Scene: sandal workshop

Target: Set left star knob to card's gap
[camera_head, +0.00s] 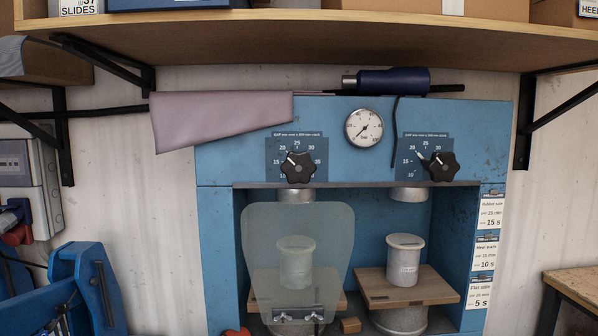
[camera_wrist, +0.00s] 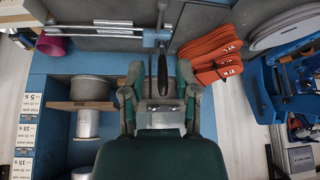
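The left star knob (camera_head: 298,167) is black and sits on a dark dial plate on the blue press, left of the gauge. Its white pointer slants up and left, near the 20 mark. The right star knob (camera_head: 441,166) has its own dial, its pointer also up and left. Three white cards hang on the right post: rubber sole (camera_head: 491,210), heel stack (camera_head: 487,253) and flat sole (camera_head: 481,290). Their gap lines are small; rubber sole seems 35 mm, heel stack 15 mm. My gripper (camera_wrist: 160,76) has its fingers apart, with nothing clearly held. It does not show in the head view.
A shelf (camera_head: 300,45) overhangs the press. A mauve cloth (camera_head: 215,120) and a dark blue tool (camera_head: 393,81) lie on top. A clear guard (camera_head: 300,220) covers the left bay. A black handle (camera_wrist: 163,77) shows between my fingers in the wrist view; contact is unclear.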

